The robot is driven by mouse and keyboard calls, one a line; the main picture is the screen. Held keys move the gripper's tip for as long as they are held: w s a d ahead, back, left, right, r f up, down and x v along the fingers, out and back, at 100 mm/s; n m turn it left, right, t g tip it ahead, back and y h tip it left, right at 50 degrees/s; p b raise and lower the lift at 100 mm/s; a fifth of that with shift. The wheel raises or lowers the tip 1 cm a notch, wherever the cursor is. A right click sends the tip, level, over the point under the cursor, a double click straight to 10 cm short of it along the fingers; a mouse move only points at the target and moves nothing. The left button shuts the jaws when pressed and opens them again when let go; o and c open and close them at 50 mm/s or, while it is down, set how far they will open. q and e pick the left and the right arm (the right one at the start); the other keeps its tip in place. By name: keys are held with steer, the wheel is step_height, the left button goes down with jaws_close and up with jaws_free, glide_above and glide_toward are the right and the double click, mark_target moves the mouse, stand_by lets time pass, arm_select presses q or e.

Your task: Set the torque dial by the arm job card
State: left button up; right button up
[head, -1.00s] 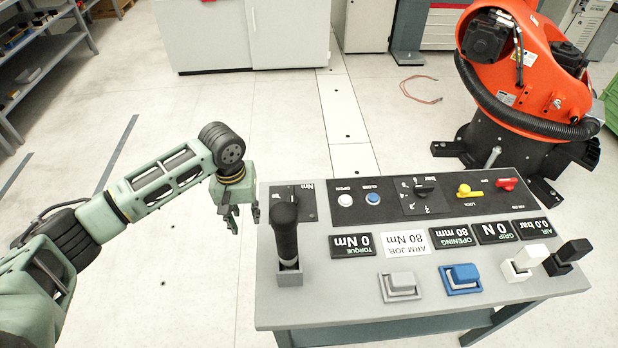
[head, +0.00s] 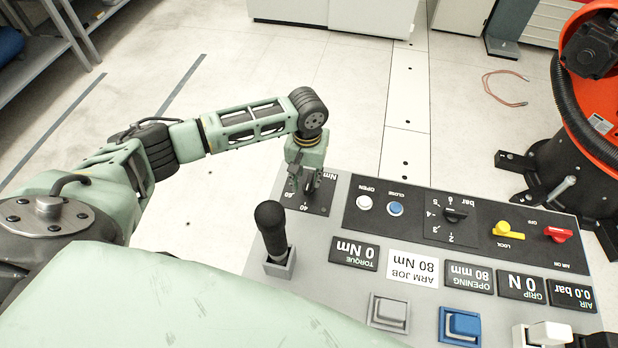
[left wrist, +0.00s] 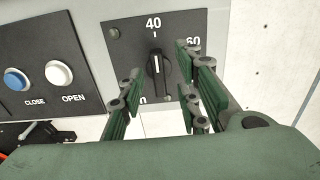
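The torque dial is a black knob (left wrist: 157,65) on a dark plate marked 40 and 60, in the left wrist view. Its white line points up toward 40 in that view. My left gripper (left wrist: 160,98) is open, with its fingers on either side below the knob, apart from it as far as I can tell. The arm job card (head: 413,267) reads 80 Nm. The torque display (head: 355,253) reads 0 Nm. My right gripper is not in view.
A black upright lever (head: 271,230) stands just in front of the dial plate. White OPEN (head: 364,203) and blue CLOSE (head: 395,208) buttons sit beside it. A bar dial (head: 456,215), a yellow lock lever (head: 508,231) and a red air switch (head: 557,234) lie further right.

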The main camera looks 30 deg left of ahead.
arm_select(q)
step_height(320, 180, down, 2)
steer(key=shift+w+d, duration=0.15)
steer(key=shift+c, duration=0.4)
jaws_close()
